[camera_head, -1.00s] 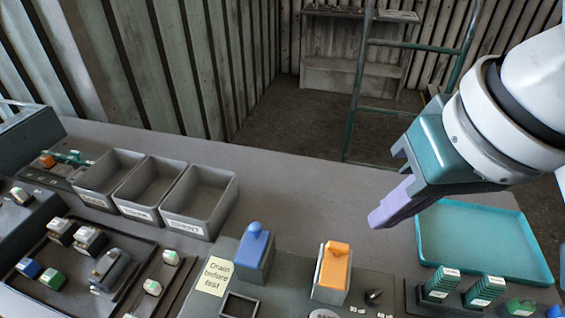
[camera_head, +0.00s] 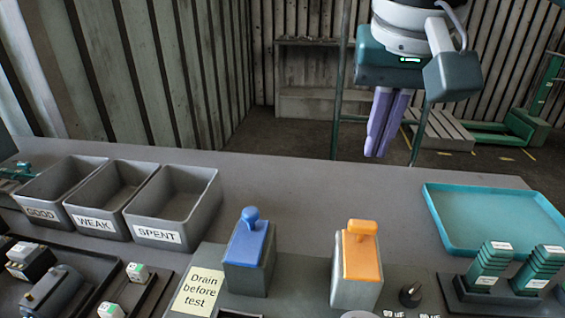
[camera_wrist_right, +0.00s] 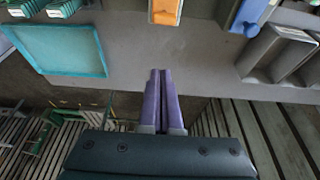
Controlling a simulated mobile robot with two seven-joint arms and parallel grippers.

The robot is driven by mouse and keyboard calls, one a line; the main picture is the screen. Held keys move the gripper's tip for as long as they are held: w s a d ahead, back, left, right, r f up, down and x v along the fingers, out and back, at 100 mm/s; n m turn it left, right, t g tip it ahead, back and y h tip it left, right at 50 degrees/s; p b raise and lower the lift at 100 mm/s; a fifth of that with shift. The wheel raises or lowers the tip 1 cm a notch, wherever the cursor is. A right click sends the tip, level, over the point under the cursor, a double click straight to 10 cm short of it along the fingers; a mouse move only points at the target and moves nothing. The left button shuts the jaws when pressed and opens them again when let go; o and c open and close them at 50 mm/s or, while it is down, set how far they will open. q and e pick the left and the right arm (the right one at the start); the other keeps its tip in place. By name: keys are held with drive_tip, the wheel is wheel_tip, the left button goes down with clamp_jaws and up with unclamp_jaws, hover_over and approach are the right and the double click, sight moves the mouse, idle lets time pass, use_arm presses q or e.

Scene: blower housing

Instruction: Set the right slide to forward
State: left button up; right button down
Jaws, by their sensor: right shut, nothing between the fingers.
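Two slides stand side by side on the grey panel at the front of the bench. The right slide (camera_head: 360,262) has an orange top with a knob at its far end. The other slide (camera_head: 250,252) has a blue top with a round blue knob. My right gripper (camera_head: 374,154) has purple fingers pointing down, shut and empty, above and beyond the bench's far edge, apart from both slides. In the right wrist view the shut fingers (camera_wrist_right: 159,72) point toward the orange slide (camera_wrist_right: 166,10). My left gripper is not in view.
Grey bins marked GOOD, WEAK and SPENT (camera_head: 158,236) stand at the left. A teal tray (camera_head: 432,212) lies at the right, behind green stacked parts (camera_head: 490,268). A black knob (camera_head: 411,294) sits right of the orange slide. The bench between bins and tray is clear.

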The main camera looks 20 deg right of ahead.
drive_tip(key=shift+f, duration=0.1)
hover_over(362, 245)
drive_tip(key=w+d, duration=0.2)
drive_tip(key=w, duration=0.1)
drive_tip(key=f, duration=0.9)
drive_tip(key=shift+a+p, duration=0.25)
drive_tip(key=shift+p, duration=0.15)
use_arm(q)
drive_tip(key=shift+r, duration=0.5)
use_arm(e)
drive_tip(key=shift+s+a+f, duration=0.15)
drive_tip(key=shift+s+a, duration=0.05)
drive_tip(key=shift+s, duration=0.25)
